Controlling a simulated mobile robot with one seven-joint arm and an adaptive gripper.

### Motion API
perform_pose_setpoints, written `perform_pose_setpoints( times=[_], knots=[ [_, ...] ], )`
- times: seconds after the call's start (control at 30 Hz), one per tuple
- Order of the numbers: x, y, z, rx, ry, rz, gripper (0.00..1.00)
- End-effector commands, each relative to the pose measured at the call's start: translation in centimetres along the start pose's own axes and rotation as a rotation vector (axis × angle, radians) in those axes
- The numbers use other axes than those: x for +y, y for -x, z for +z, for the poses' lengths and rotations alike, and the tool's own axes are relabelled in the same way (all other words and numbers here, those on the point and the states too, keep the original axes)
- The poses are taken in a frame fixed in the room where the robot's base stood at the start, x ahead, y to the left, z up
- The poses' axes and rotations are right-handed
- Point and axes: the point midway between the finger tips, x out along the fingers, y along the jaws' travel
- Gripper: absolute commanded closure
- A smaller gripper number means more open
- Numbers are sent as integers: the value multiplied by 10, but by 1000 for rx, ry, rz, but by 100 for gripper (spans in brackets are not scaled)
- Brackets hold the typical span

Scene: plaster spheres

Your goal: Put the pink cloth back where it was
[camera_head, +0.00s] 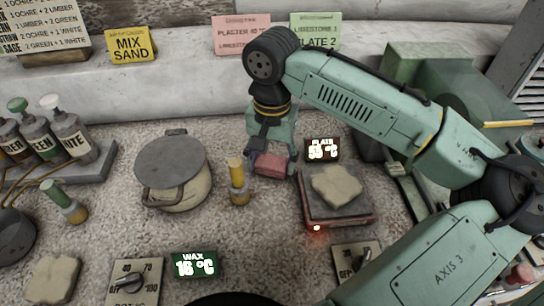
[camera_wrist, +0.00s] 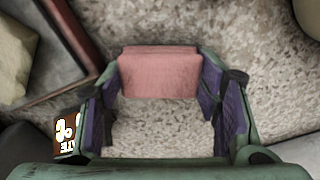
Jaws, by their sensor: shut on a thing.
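The pink cloth (camera_head: 271,166) looks like a small folded block. My gripper (camera_head: 273,161) is shut on it, between the pot and the hot plate. In the wrist view the cloth (camera_wrist: 158,74) spans between the two purple-padded fingers of the gripper (camera_wrist: 160,88), at their far ends. Speckled worktop shows behind it. I cannot tell whether the cloth touches the worktop or hangs just above it.
A hot plate (camera_head: 312,208) with a beige pad (camera_head: 337,186) stands right of the cloth, its display (camera_head: 322,149) behind. A yellow-capped bottle (camera_head: 238,186) and lidded pot (camera_head: 172,170) stand left. The worktop between pot and wax display (camera_head: 195,264) is clear.

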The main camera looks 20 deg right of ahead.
Motion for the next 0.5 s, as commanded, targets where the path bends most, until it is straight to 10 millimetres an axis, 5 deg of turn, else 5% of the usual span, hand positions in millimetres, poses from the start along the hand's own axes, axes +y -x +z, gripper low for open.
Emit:
perform_pose_setpoints(
  times=[0.3,0.33,0.5],
  knots=[
    [0,-4,0,-1,0,-1,65],
    [0,-3,0,-1,0,0,40],
    [0,-3,0,0,-1,0,34]
  ],
)
